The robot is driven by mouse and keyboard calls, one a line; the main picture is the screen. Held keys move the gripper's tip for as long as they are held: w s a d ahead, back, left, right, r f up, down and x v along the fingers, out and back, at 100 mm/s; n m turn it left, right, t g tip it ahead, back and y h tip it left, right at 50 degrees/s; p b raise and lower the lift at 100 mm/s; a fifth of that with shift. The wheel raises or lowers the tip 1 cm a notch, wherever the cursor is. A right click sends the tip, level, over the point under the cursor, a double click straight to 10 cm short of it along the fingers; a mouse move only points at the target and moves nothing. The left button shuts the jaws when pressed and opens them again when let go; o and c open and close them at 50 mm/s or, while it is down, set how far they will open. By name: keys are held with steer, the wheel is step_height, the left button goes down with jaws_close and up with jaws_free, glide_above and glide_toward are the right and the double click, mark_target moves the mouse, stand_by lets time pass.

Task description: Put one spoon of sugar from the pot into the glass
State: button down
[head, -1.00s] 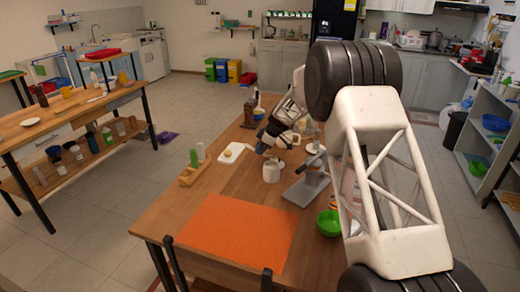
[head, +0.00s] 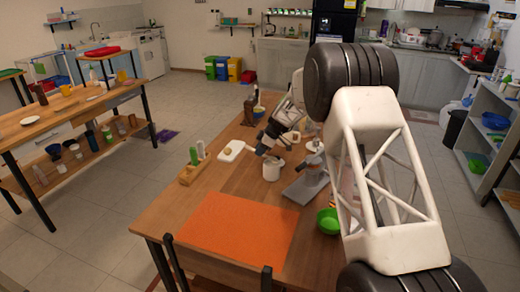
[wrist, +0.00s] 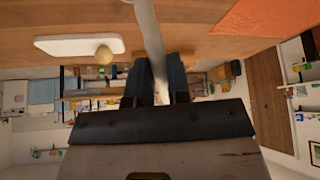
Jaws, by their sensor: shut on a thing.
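A white pot (head: 271,171) stands on the wooden table in the head view. My gripper (head: 263,149) is just behind and left of the pot's rim, above the table. In the wrist view my gripper (wrist: 160,80) is shut on a thin pale handle, which I take to be the spoon (wrist: 146,25). The handle runs out past the top edge, so its bowl is out of sight there. In the head view the spoon is too small to tell. The inside of the pot and any sugar are hidden. I cannot clearly make out the glass.
A grey flat stand (head: 306,188) is right of the pot, with a green bowl (head: 328,221) in front. A white board (head: 232,151) with a small round yellowish thing and a wooden holder (head: 194,170) with green-topped items are to the left. An orange mat (head: 238,230) lies in front.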

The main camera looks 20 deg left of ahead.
steer(key=shift+f, duration=1.1)
steer(key=shift+r, duration=0.1)
stand_by(0.5)
steer(key=shift+r, duration=1)
steer(key=shift+r+h, duration=0.1)
steer(key=shift+h, duration=0.2)
steer(key=shift+r+t+h, duration=0.2)
steer(key=shift+t+h, duration=0.1)
steer(key=shift+h, duration=0.55)
steer(key=shift+r+t+h, duration=0.2)
steer(key=shift+t+h, duration=0.1)
steer(key=shift+h, duration=0.55)
steer(key=shift+r, duration=0.15)
